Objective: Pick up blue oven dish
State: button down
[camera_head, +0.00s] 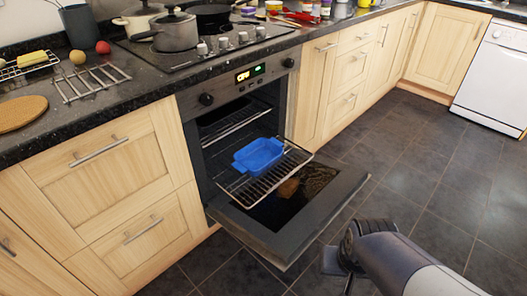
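The blue oven dish (259,155) sits on a wire oven rack (268,181) that is pulled partly out of the open oven. The oven door (290,215) is folded down below the rack. My gripper (345,270) is at the lower right, above the floor and apart from the dish. It is seen from behind and partly hidden by my wrist, so I cannot tell whether its fingers are open or shut.
Wooden drawers (110,170) stand left of the oven and cabinets (350,75) to the right. The granite counter (60,130) holds a metal rack, a round board and pots on the hob (205,45). A white dishwasher (492,75) is at the far right. The tiled floor (420,150) is clear.

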aim_at(258, 156)
jog(key=i+j+u, duration=0.1)
jog(key=i+u, duration=0.2)
jog(key=u, duration=0.2)
jog(key=i+u, duration=0.45)
jog(key=k, duration=0.1)
